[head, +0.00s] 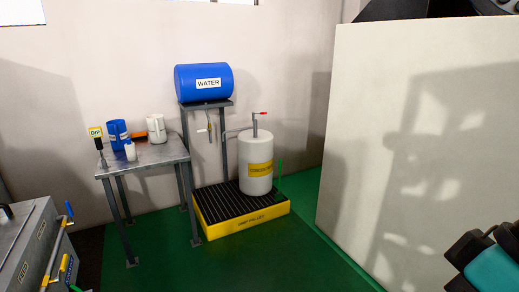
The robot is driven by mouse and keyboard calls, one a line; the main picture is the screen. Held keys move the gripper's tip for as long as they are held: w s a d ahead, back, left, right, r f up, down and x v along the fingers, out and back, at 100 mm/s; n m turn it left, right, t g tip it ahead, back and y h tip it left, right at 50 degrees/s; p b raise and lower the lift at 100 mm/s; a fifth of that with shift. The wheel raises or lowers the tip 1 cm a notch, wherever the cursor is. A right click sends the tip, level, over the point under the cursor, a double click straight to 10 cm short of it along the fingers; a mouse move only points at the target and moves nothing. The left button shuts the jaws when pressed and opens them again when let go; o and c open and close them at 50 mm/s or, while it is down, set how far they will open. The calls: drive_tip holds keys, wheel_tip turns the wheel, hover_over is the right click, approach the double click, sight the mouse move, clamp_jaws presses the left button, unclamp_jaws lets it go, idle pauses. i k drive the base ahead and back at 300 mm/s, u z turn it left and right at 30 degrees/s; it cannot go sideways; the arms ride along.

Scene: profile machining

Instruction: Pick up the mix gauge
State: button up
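No item in the head view is labelled as a mix gauge. On the grey metal table (150,158) at the left, a black upright item (101,157) stands at the left end near a yellow sign (95,132) reading "DIP"; I cannot tell whether it is the gauge. A blue jug (117,132), a small white container (130,151), a white jug (156,128) and a partly hidden orange item (139,134) are also there. My gripper is not in view; only teal and black parts of my arm show at the right edge.
A white concentrate drum (257,157) stands on a yellow drip pallet (242,230). A grey machine (38,246) is at lower left, a large pale panel (420,130) at right. Green floor (300,260) between is clear.

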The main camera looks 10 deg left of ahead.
sight(96, 132)
drive_tip(key=u, duration=0.3)
drive_tip(key=i, duration=2.3)
drive_tip(key=u, duration=1.45)
drive_tip(key=i, duration=1.85)
drive_tip(key=u, duration=1.05)
drive_tip(key=i, duration=0.45)
drive_tip(key=u, duration=0.2)
